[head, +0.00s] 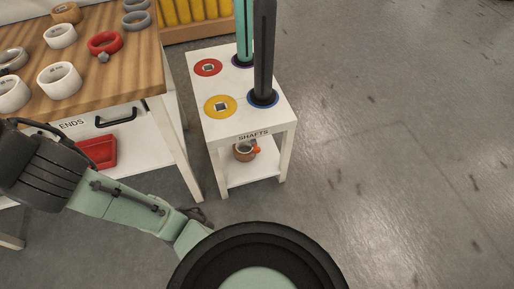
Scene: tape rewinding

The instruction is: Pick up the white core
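Several white ring-shaped rolls lie on the wooden table at the upper left: one near the back (61,36), one nearer the front edge (59,80), and one at the left (12,93). I cannot tell which of them is the white core, or whether each is a bare core or a wound roll. My arm reaches from the bottom middle to the left edge, below the table. My gripper is not visible in this view.
Red (105,43), tan (67,12) and grey (137,20) rolls share the table (120,80). A white shafts stand (240,122) holds two upright posts, dark (264,50) and teal (243,30). A red tray (98,152) is below the table. The floor at right is clear.

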